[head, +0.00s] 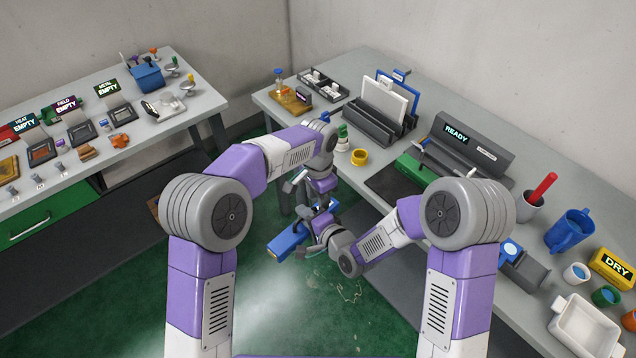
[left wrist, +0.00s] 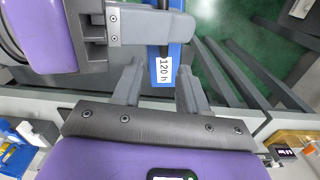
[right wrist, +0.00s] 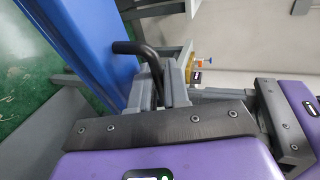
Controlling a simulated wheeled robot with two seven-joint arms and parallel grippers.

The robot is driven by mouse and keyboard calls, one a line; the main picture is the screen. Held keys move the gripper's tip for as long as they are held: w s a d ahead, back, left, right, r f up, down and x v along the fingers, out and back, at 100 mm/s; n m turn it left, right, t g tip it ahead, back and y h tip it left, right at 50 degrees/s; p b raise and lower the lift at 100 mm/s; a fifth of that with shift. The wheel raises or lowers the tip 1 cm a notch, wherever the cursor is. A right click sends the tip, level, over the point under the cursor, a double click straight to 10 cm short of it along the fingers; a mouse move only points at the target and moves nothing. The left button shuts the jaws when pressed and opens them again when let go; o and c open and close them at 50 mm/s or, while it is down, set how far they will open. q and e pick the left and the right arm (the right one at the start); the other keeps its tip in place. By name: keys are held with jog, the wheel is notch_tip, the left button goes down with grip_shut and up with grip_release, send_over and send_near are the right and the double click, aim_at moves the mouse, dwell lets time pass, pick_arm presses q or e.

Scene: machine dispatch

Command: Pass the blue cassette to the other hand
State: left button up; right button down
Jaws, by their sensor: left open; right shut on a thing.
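The blue cassette (head: 287,243) is held in the air above the green floor, in front of the right-hand bench. Its white "120 h" label shows in the left wrist view (left wrist: 164,71). My right gripper (right wrist: 160,85) is shut on the cassette's black handle (right wrist: 147,58). My left gripper (left wrist: 158,75) is open, its two fingers pointing toward the labelled end of the cassette, with the cassette lying beyond and between the fingertips. I cannot tell whether they touch it. In the head view the two grippers are close together and partly hide each other.
A second bench with several trays stands at the left. Open floor lies between.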

pick_arm(q)
jog(key=shift+f, duration=1.35)
jog(key=shift+c, duration=0.2)
grip_shut()
pick_arm(e)
jog(key=c, duration=1)
grip_release()
jog(key=shift+c, duration=0.2)
pick_arm(q)
jog(key=shift+r, duration=0.1)
pick_arm(e)
jog(key=shift+d, duration=0.1)
